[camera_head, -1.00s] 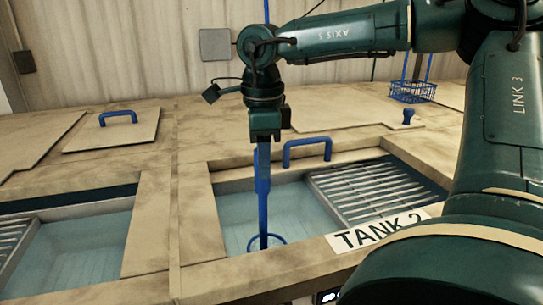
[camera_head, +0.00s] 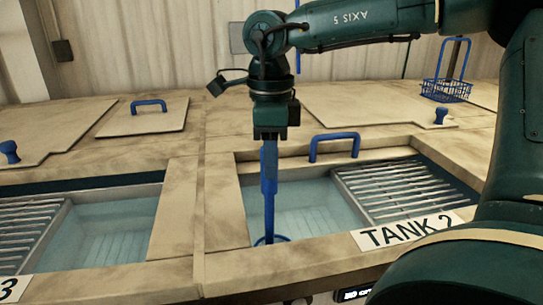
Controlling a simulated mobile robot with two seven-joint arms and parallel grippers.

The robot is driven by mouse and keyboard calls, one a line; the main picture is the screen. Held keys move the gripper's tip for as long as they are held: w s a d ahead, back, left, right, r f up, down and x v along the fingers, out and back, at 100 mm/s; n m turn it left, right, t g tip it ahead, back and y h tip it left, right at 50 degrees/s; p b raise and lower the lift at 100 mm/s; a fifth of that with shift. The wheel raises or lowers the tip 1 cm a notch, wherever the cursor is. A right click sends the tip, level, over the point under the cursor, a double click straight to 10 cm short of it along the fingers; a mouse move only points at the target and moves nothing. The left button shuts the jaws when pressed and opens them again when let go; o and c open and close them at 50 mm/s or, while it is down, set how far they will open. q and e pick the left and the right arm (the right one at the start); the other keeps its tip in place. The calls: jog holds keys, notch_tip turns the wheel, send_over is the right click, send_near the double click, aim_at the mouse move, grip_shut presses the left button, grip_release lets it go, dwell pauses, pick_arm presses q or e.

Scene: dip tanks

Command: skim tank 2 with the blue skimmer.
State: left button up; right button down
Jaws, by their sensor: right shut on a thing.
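The blue skimmer (camera_head: 269,189) hangs upright from my right gripper (camera_head: 270,140), which is shut on its upper end. Its round hoop is low, at the near left part of tank 2 (camera_head: 310,205), close to the tank's front wall. The hoop's lower part is hidden behind the front rim, so I cannot tell how deep it is in the liquid. The TANK 2 label (camera_head: 408,229) is on the front rim. My left gripper is not in view.
A slatted grate (camera_head: 400,190) covers the right part of tank 2. A blue handle (camera_head: 334,146) stands at its back edge. Another tank (camera_head: 100,232) with a grate lies left. A blue basket (camera_head: 446,90) is at back right. A lid with a blue handle (camera_head: 149,105) lies back left.

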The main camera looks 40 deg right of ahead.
notch_tip(320, 180, up, 6)
jog(key=p, duration=0.4)
jog(key=shift+f, duration=0.1)
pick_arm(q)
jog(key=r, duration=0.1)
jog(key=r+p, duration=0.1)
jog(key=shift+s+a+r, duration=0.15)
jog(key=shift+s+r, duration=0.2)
pick_arm(e)
notch_tip(320, 180, up, 9)
jog(key=shift+f, duration=0.1)
